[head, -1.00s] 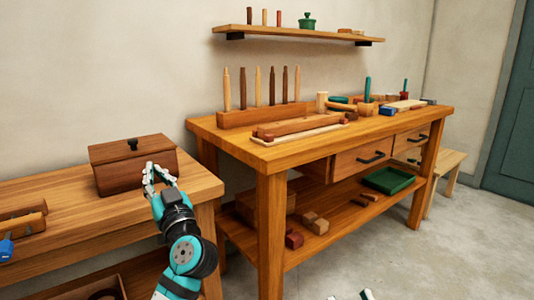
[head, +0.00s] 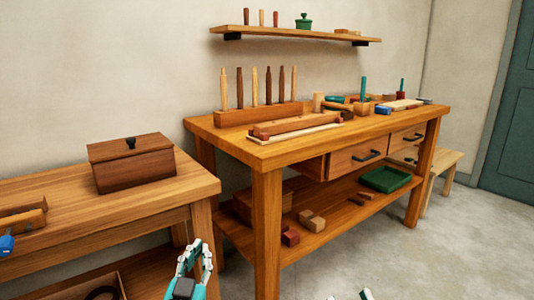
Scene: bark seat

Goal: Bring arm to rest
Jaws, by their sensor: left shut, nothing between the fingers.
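My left gripper (head: 196,257) shows at the bottom of the head view, low in front of the gap between the left bench (head: 120,215) and the workbench (head: 278,158). It is shut with nothing in it and touches nothing that I can see. Only the tip of my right gripper (head: 364,295) shows at the bottom edge, so its state cannot be made out. A dark wooden box (head: 133,167) with a black knob stands on the left bench, its lid on.
The workbench carries a rack of upright tools (head: 258,114) and several loose pieces. A green tray (head: 385,179) and small blocks (head: 312,221) lie on its lower shelf. A wall shelf (head: 296,34) hangs above. The floor (head: 400,255) at right is clear.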

